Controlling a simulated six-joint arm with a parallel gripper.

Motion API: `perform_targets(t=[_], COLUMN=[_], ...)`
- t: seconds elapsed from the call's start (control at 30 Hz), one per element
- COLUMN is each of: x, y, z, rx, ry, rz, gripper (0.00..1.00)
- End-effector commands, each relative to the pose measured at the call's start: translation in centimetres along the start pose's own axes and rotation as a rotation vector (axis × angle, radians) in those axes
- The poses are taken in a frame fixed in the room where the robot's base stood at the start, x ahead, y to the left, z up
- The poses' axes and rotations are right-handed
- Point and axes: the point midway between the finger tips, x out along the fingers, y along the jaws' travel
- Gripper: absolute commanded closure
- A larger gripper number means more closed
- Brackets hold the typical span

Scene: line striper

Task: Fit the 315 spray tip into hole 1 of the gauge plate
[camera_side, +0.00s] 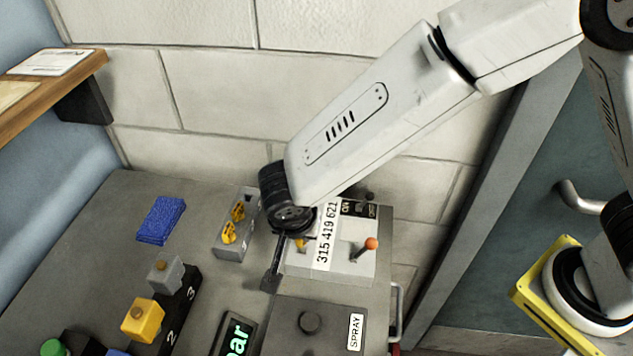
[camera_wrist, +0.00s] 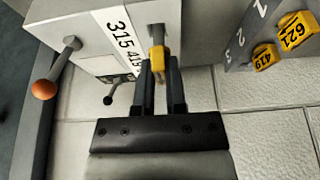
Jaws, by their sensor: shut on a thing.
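My gripper (camera_wrist: 158,82) is shut on a yellow spray tip (camera_wrist: 157,60) in the wrist view. The number on this tip cannot be read. The tip is at a grey post or slot on the white box, beside the strip (camera_wrist: 122,30) marked 315, 419, 621; whether it is seated or free there, I cannot tell. In the side view my wrist partly hides this spot. The grey gauge plate (camera_side: 229,246) stands to the left of the box. In the wrist view its numbers 1, 2, 3 show, with yellow tips 419 (camera_wrist: 265,57) and 621 (camera_wrist: 297,30) on it. Hole 1 is not clearly seen.
The white box has an orange-knobbed lever (camera_side: 371,243). A blue cloth (camera_side: 161,220) lies left of the plate. A numbered black rack with a yellow block (camera_side: 143,320) and a grey block (camera_side: 165,273) stands nearer, beside a display (camera_side: 233,335). Bare table lies between cloth and plate.

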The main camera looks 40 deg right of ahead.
Motion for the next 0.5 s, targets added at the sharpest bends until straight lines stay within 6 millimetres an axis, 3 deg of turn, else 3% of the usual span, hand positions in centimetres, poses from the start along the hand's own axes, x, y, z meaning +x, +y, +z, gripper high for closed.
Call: perform_targets(t=[0.5], x=[0.69], y=[-0.02], z=[0.24], rx=[0.000], ry=[0.001], rz=[0.000], gripper=[1.00])
